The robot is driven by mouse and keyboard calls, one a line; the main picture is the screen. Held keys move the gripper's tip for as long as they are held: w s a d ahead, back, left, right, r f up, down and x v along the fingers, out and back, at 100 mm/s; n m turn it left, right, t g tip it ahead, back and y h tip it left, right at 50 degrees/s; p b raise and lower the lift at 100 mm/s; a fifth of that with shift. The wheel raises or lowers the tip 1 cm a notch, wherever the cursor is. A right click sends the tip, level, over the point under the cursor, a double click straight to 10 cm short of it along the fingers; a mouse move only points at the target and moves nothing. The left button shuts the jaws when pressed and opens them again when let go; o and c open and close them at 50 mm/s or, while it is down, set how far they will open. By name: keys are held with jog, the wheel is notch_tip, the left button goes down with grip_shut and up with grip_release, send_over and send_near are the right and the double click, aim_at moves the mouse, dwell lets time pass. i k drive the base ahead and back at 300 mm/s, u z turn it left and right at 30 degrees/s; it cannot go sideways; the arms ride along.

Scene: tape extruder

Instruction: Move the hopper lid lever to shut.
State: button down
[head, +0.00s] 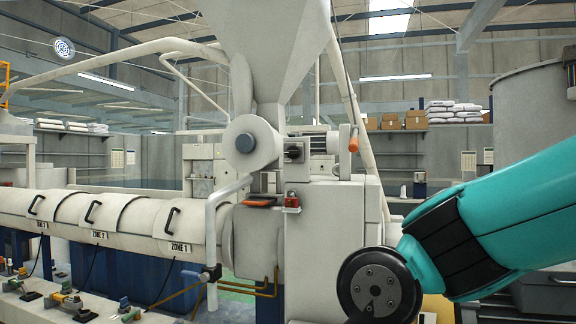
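The hopper (266,40) is a large pale grey funnel above the extruder body, cut off by the top edge of the head view. Its lid is not in view. A short orange grip (354,140) sticks out to the right of the hopper's throat. I cannot tell for sure whether it is the lid lever. My teal arm comes in from the right edge, with a dark round joint at the lower right. My gripper is outside the frame, so its opening and distance from the lever are hidden.
The extruder barrel (110,216) with zone covers runs left. A pale bent pipe (211,230) stands in front of the machine. An orange-edged plate (258,201) and a small red part (291,203) sit on its front. Shelves with boxes (391,121) stand far behind.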

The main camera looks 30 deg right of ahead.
aim_at(354, 145)
jog(key=u, duration=0.5)
jog(key=k, duration=0.7)
jog(key=u, duration=0.75)
jog(key=i, duration=0.85)
jog(key=z, duration=0.45)
jog(key=i, duration=0.6)
jog(key=z, duration=1.2)
jog(key=i, duration=0.45)
jog(key=z, duration=0.45)
